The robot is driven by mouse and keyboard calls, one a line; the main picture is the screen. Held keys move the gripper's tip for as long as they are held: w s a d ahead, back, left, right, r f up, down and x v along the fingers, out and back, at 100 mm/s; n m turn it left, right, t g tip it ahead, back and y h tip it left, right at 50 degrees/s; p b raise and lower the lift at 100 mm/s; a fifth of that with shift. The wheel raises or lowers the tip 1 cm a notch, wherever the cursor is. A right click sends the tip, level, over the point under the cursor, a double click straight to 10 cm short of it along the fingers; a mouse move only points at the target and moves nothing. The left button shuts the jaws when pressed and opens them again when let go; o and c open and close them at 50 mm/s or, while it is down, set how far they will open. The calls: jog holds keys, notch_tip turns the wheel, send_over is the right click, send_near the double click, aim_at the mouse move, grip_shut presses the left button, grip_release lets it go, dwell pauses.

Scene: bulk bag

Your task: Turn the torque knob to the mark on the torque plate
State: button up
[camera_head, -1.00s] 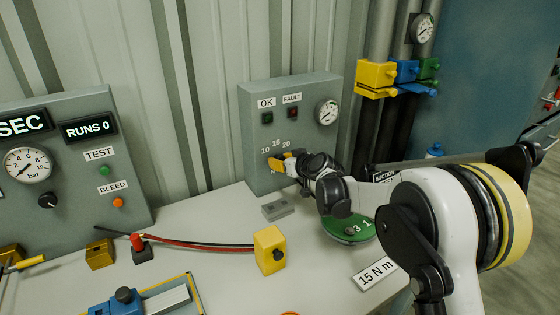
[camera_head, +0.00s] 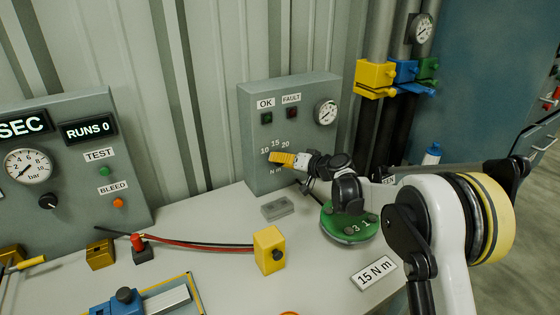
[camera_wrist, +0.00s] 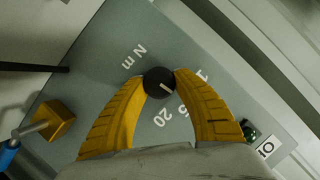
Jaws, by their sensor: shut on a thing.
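The torque knob (camera_wrist: 154,80) is a round black knob with a white line, in the middle of the wrist view. My gripper (camera_wrist: 159,84) has its yellow fingers closed on the knob from both sides. The white line points toward the right, to the number side of the scale; a finger partly covers the scale, so I cannot tell the exact number. In the head view my gripper (camera_head: 274,160) covers the knob on the grey panel (camera_head: 262,99), below the numbers 10, 15 and 20. The white torque plate (camera_head: 374,272) on the bench reads 15 N m.
A green disc (camera_head: 336,226) lies on the bench under my arm. A yellow block (camera_head: 270,249) and a small grey block (camera_head: 278,208) stand in front of the panel. Another panel with a gauge (camera_head: 28,167) is at the left.

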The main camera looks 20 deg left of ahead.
jog(key=shift+m, duration=0.4)
jog(key=shift+y, duration=0.3)
jog(key=o, duration=1.2)
jog(key=shift+c, duration=0.2)
jog(key=v, duration=1.2)
jog(key=shift+w+r, duration=0.1)
